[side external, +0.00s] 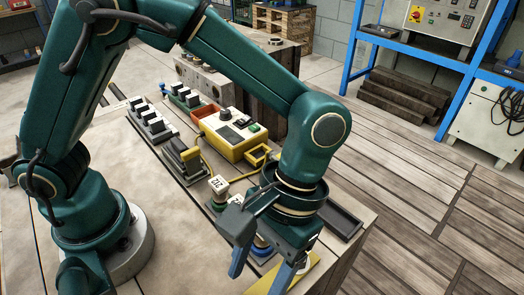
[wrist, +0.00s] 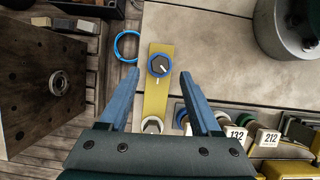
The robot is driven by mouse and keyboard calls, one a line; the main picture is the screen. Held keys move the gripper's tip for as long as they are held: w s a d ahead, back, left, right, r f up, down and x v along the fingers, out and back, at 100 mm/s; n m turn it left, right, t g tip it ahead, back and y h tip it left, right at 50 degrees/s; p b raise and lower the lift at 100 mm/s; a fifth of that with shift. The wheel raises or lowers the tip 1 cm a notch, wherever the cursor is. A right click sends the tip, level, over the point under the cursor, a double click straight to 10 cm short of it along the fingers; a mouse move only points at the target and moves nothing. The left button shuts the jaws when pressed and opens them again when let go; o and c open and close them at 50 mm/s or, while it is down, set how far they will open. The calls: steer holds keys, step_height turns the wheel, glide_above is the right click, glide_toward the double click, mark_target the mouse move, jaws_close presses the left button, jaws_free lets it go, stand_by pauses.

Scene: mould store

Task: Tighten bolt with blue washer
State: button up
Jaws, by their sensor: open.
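In the wrist view a flat yellow plate (wrist: 158,95) lies on the table. A dark bolt head with a blue washer (wrist: 159,65) sits near its far end, with a small pale mark on the plate just below it. A second, pale grey bolt (wrist: 152,125) sits at the plate's near end. My gripper (wrist: 160,76) is open and empty; its blue fingers lie on either side of the blue-washer bolt, apart from it in the picture.
White blocks marked 132 (wrist: 237,134) and 212 (wrist: 268,137) stand right of the plate. A blue ring (wrist: 126,46) lies left of it. In the side view a yellow control box (side external: 230,132) and a dark tray (side external: 343,220) stand on the table. Bare tabletop (wrist: 205,65) lies right of the bolt.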

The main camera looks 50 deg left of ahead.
steer(key=shift+x, duration=2.15)
jaws_close()
steer(key=m+y, duration=0.1)
steer(key=m, duration=0.3)
steer(key=shift+d+m+y, duration=0.15)
steer(key=shift+m+y, duration=0.15)
steer(key=shift+y, duration=0.1)
steer(key=m+t+y, duration=0.1)
steer(key=m, duration=0.3)
steer(key=shift+r+m, duration=0.1)
steer(key=shift+m, duration=0.2)
steer(key=shift+y, duration=0.4)
steer(key=shift+s, duration=0.1)
